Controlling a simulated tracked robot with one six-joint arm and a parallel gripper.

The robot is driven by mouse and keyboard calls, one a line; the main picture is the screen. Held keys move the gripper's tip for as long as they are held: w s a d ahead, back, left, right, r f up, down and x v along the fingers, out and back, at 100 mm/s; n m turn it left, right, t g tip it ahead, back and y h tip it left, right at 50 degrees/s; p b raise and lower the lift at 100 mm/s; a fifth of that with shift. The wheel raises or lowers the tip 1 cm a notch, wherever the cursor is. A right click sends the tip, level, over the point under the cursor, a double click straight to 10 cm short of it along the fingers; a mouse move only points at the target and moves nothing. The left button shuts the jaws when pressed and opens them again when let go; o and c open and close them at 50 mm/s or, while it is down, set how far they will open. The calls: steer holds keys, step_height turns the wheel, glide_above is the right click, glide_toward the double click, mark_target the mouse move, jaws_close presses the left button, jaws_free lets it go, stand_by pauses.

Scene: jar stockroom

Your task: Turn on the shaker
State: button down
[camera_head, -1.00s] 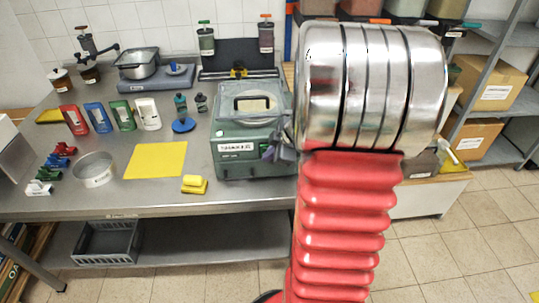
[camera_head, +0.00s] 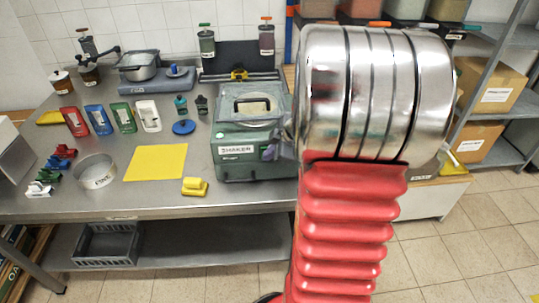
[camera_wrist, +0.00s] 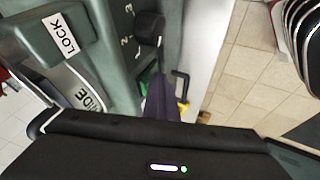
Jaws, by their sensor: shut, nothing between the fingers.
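The shaker (camera_head: 232,165) is a dark green box with a clear-topped lid and a SHAKER label, at the right end of the bench. In the wrist view its side panel (camera_wrist: 115,75) shows a LOCK label, a black knob (camera_wrist: 149,27) beside the numbers 1, 2 and 3, and a bright green button (camera_wrist: 148,74). My gripper (camera_wrist: 160,82) is shut and empty, its dark purple fingers over the panel close to the green button. They hide part of the button, and I cannot tell whether they touch it. In the head view my arm mostly hides the gripper at the shaker's right side.
A yellow mat (camera_head: 156,162), a yellow block (camera_head: 194,187) and a metal sieve (camera_head: 97,171) lie left of the shaker. Coloured scoops, bottles and a pot on a blue-grey base stand further back. Shelves with cardboard boxes (camera_head: 484,86) stand at the right.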

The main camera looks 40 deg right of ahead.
steer(key=shift+r, duration=0.1)
steer(key=s+a+r, duration=0.3)
steer(key=s+r, duration=0.3)
steer(key=s, duration=0.4)
steer(key=shift+s+a, duration=0.2)
steer(key=shift+a, duration=0.05)
stand_by(0.6)
steer(key=s+a+r+m, duration=0.2)
steer(key=a+m, duration=0.1)
steer(key=a, duration=0.6)
steer(key=s+a+r+m+g, duration=0.1)
steer(key=s+a+r+m, duration=0.1)
steer(key=a, duration=0.7)
steer(key=s+a+r+m, duration=0.2)
steer(key=a+m, duration=0.2)
steer(key=a, duration=0.5)
steer(key=shift+r+m, duration=0.2)
steer(key=shift+m, duration=0.1)
